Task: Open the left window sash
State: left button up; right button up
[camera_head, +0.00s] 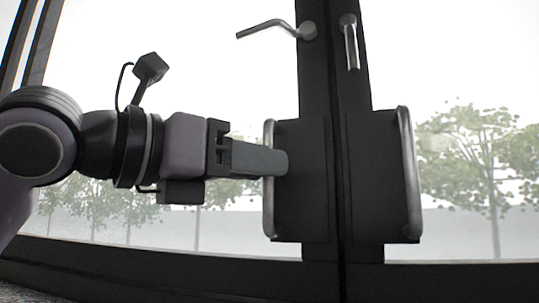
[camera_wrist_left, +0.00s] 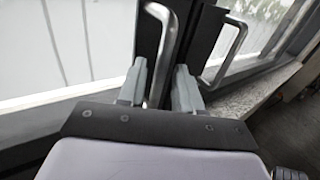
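The left window sash (camera_head: 313,85) has a dark frame and looks level with the right sash, with no clear gap. Its lever handle (camera_head: 270,27) points sideways to the left. Low on its stile is a dark plate with an upright metal pull bar (camera_head: 269,210). My left gripper (camera_head: 280,163) reaches in from the left at this bar and covers its middle. In the left wrist view, its two fingers (camera_wrist_left: 159,88) stand apart, with the left sash's pull bar (camera_wrist_left: 157,75) between them. The fingers look open, not closed on the bar. My right gripper is not in view.
The right sash has its lever (camera_head: 350,45) pointing down and its own pull bar (camera_head: 410,175), which also shows in the left wrist view (camera_wrist_left: 238,35). A speckled stone sill (camera_wrist_left: 238,100) runs below the window. Trees and a pale wall stand outside.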

pick_arm(q)
jog(key=shift+x, duration=1.1)
grip_shut()
jog(key=shift+w, duration=0.1)
